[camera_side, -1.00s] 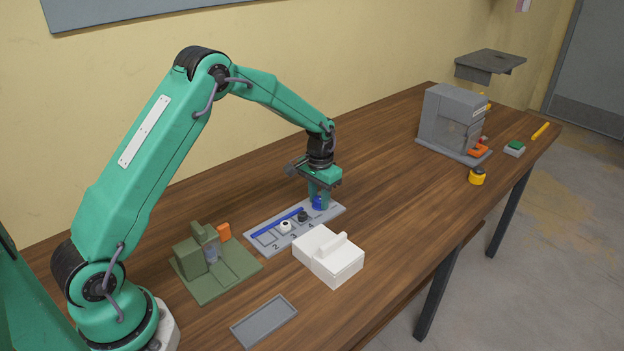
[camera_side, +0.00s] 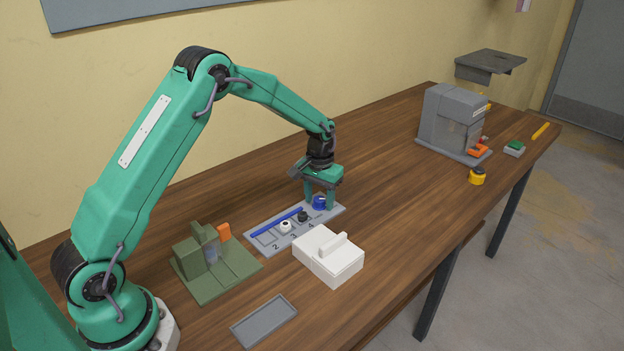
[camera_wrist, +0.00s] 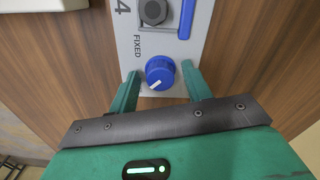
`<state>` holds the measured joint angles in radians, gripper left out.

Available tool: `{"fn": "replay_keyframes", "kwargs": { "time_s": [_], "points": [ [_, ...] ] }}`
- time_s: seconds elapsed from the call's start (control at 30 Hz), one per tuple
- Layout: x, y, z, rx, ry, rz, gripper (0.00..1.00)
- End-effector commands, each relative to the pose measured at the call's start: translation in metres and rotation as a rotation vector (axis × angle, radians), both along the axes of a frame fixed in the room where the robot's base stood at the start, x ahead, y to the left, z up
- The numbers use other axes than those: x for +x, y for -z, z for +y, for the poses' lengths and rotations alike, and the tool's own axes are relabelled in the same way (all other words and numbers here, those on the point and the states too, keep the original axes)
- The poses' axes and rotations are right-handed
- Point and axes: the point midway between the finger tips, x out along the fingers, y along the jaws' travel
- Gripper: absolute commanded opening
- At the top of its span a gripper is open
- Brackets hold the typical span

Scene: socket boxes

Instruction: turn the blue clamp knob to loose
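The blue clamp knob (camera_side: 320,203) sits at the right end of a grey numbered strip (camera_side: 265,247). In the wrist view the knob (camera_wrist: 160,72) has a white pointer mark aimed down and to the left, and the word FIXED is printed to its left. My gripper (camera_side: 320,203) is low over this end of the strip, with its two fingers on either side of the knob. In the wrist view my gripper (camera_wrist: 160,72) is open, and gaps show between the knob and both fingers.
A blue bar (camera_side: 276,223) lies along the strip beside a white part (camera_side: 285,227) and a black part (camera_side: 302,216). A white lidded box (camera_side: 325,262) stands in front, a green fixture (camera_side: 212,271) to the left.

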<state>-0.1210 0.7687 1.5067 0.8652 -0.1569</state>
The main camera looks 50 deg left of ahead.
Motion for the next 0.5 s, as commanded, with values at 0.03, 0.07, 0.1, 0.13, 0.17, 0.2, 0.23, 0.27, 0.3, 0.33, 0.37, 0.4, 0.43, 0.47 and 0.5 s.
{"fn": "replay_keyframes", "kwargs": {
  "time_s": [0.03, 0.07, 0.1, 0.13, 0.17, 0.2, 0.23, 0.27, 0.3, 0.33, 0.37, 0.4, 0.43, 0.47, 0.5],
  "points": [
    [0.0, 0.0, 0.0, 0.0, 0.001, 0.0, 0.5],
    [0.0, 0.0, 0.0, 0.0, 0.001, 0.0, 0.5],
    [0.0, 0.0, 0.0, 0.0, 0.001, 0.0, 0.5],
    [0.0, 0.0, 0.0, 0.0, 0.001, 0.001, 0.5],
    [0.0, 0.0, 0.0, 0.0, 0.001, 0.001, 0.5],
    [0.0, 0.0, 0.0, 0.0, 0.001, 0.001, 0.5],
    [0.0, 0.0, 0.0, 0.0, 0.001, 0.001, 0.5],
    [0.0, 0.0, 0.0, 0.0, 0.001, 0.001, 0.5],
    [0.0, -0.001, 0.0, 0.0, 0.001, 0.0, 0.5],
    [0.0, -0.001, 0.0, 0.0, 0.001, 0.0, 0.5],
    [0.0, -0.002, 0.0, 0.0, 0.001, 0.0, 0.5],
    [0.0, -0.004, 0.0, 0.0, 0.001, -0.001, 0.5],
    [0.0, -0.006, 0.0, 0.0, 0.001, -0.001, 0.5],
    [0.0, -0.007, 0.0, 0.0, 0.001, -0.001, 0.5],
    [0.0, -0.01, 0.0, 0.0, 0.001, 0.0, 0.5]
  ]
}}
